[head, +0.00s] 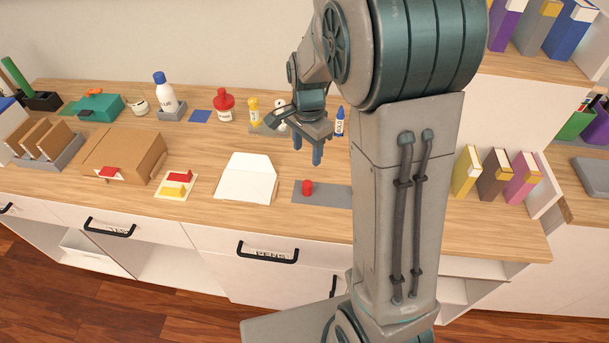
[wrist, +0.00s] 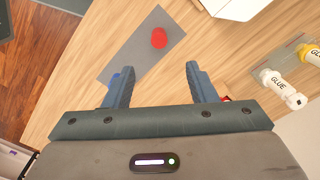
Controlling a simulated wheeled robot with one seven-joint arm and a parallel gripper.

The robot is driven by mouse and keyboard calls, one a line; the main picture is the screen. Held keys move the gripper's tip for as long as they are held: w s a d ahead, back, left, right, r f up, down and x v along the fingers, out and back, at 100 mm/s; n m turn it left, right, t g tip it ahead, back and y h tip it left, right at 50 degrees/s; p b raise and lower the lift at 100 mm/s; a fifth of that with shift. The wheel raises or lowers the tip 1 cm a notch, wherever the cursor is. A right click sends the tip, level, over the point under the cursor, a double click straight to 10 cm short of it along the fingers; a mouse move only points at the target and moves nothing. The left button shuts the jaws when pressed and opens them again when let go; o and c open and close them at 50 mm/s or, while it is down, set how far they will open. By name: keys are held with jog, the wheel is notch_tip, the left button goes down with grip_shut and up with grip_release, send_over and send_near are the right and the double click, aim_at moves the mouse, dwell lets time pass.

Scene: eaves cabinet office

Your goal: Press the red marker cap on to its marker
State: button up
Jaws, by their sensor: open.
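A short red cylinder that looks like the red marker cap (head: 307,187) stands on a grey mat (head: 333,196) near the front of the counter. In the wrist view the red cap (wrist: 159,38) lies ahead of the fingertips, with bare mat (wrist: 138,50) around it. My gripper (head: 307,150) is open, points down and is empty, above and behind the cap in the head view. In the wrist view its fingers (wrist: 157,75) stand well apart, touching nothing visible. I cannot make out a separate red marker. My arm hides the mat's right end.
Glue bottles (head: 254,112) and a blue-topped bottle (head: 340,121) stand behind. Upright books (head: 495,175) stand at right. A blue patch (wrist: 116,77) and a red sliver show beside my fingers, unclear.

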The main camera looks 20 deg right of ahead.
aim_at(308, 182)
jog(key=shift+m, duration=0.4)
jog(key=f, duration=0.6)
jog(key=w+f+p, duration=0.1)
jog(key=f, duration=0.2)
jog(key=shift+f, duration=0.15)
jog(key=f, duration=0.1)
jog(key=f+p, duration=0.1)
jog(key=f, duration=0.2)
jog(key=shift+s+d+f, duration=0.15)
jog(key=shift+s+d, duration=0.1)
jog(key=shift+s, duration=0.15)
jog(key=shift+f+p, duration=0.3)
jog(key=shift+f, duration=0.15)
jog(key=c, duration=1)
